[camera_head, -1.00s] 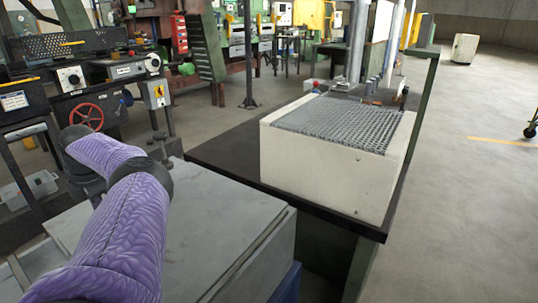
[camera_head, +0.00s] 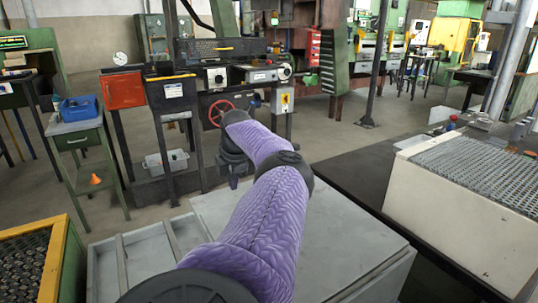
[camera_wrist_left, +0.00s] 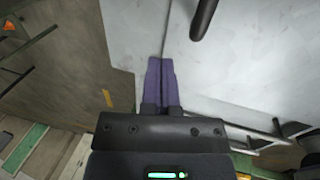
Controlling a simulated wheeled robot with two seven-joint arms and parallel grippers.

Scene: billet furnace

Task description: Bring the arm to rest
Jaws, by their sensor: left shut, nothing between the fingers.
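My left arm, with purple sleeves and dark joints, reaches up from the bottom of the head view and bends over a grey cabinet top (camera_head: 330,225). My left gripper (camera_head: 235,170) hangs dark and small below the end of the arm, partly hidden by it. In the left wrist view the two purple fingers of this gripper (camera_wrist_left: 160,70) lie together, shut with nothing between them. They point over a pale surface and appear apart from it. My right gripper is in neither view.
A white block with a mesh top (camera_head: 470,205) stands on a dark bench at the right. A machine with a red handwheel (camera_head: 220,113) stands beyond my arm. A yellow-edged crate (camera_head: 62,262) is at the lower left.

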